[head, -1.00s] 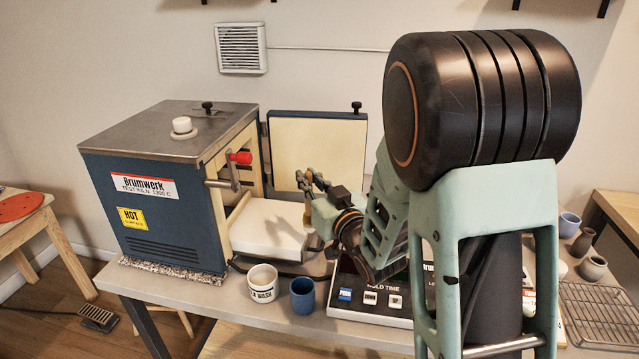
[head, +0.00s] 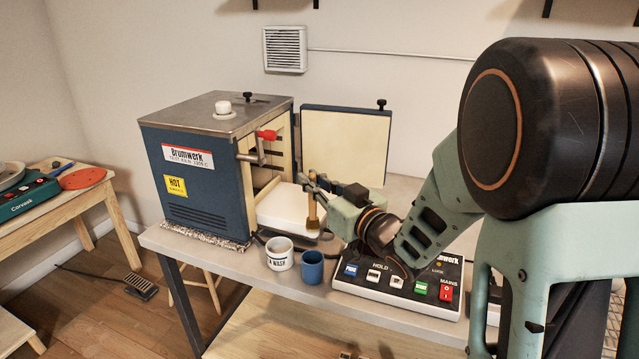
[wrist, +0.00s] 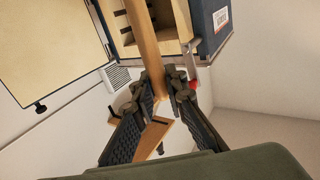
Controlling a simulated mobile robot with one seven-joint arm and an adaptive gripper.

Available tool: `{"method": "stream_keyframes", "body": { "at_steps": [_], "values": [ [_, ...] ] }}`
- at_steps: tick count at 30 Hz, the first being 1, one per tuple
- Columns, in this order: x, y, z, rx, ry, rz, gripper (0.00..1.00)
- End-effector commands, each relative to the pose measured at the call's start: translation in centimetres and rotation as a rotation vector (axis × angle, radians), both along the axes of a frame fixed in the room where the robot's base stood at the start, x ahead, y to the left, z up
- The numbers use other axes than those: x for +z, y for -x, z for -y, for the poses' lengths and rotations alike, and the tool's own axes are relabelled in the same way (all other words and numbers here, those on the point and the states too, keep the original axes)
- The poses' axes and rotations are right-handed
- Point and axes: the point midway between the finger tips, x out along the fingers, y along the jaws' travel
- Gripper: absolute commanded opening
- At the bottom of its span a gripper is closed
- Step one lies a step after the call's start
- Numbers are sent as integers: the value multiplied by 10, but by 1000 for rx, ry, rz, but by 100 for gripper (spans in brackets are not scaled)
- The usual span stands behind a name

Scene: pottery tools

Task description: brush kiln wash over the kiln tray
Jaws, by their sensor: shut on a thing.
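The kiln tray (head: 280,207) is a pale slab at the open mouth of the blue kiln (head: 205,205) in the head view. My gripper (head: 314,186) is shut on a brush (head: 313,216) with a wooden handle, held roughly upright at the tray's right end. I cannot tell whether its bristles touch the tray. In the wrist view, the wooden handle (wrist: 143,38) runs between the closed fingers (wrist: 163,90). The white kiln wash cup (head: 279,258), its lettering partly visible, stands on the bench in front of the tray. Its contents are hard to see.
A blue cup (head: 312,267) stands right of the wash cup. The kiln's open door (head: 345,145) is behind my gripper. A control box (head: 400,285) with buttons sits under my forearm. The kiln's red-knobbed handle (head: 266,136) sticks out above the tray.

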Motion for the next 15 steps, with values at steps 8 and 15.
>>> {"method": "stream_keyframes", "body": {
  "at_steps": [8, 15],
  "values": [
    [-2, 1, -3, 13, -1, 0, 0],
    [-17, 2, -4, 14, 0, 1, 0]
  ]
}}
